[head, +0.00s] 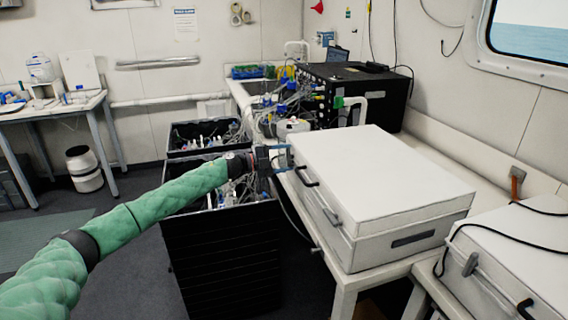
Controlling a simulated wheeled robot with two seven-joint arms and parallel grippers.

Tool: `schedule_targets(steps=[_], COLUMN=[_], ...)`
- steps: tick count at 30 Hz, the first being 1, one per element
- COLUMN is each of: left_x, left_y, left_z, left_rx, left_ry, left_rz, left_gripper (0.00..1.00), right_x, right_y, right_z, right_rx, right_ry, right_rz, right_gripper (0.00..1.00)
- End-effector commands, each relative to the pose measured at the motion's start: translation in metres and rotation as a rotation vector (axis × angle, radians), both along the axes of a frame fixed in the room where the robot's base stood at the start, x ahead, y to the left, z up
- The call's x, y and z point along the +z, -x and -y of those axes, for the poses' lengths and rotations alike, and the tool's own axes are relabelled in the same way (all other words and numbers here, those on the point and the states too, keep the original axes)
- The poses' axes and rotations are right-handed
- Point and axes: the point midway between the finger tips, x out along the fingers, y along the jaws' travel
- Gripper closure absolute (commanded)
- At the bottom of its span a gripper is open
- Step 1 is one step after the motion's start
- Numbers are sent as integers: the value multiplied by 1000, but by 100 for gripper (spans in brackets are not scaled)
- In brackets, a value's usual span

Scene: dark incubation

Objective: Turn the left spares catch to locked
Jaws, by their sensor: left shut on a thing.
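A white spares case (385,180) with a closed lid lies on the white bench. A black handle (306,178) and a grey catch (332,216) show on its long front side. My left gripper (285,158) is at the far left end of that side, beyond the handle. It is shut on what appears to be the left catch, which the gripper hides. I cannot tell how that catch is turned. My right gripper is out of view.
A second white case (515,262) with a dark cable over it stands at the lower right. Black crates (222,245) of cables stand below my left forearm. A black equipment box (358,92) is behind the spares case. Floor is free at the left.

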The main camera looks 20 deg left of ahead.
Motion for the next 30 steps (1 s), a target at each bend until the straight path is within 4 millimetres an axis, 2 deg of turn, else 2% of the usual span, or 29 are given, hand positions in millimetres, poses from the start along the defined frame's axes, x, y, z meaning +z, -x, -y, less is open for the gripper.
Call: schedule_targets(steps=[4, 6, 21, 30], left_x=[-3, -3, -4, -3], left_y=[0, 0, 0, 0], left_z=[0, 0, 0, 0], left_rx=[0, 0, 0, -1], left_ry=[-34, -48, -146, -169], left_rz=[50, 70, 214, 248], left_gripper=[59, 59, 59, 59], right_x=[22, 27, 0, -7], right_y=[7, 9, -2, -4], right_z=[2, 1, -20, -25], right_rx=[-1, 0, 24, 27], right_ry=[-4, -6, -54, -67], right_rz=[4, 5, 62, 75], right_gripper=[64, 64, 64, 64])
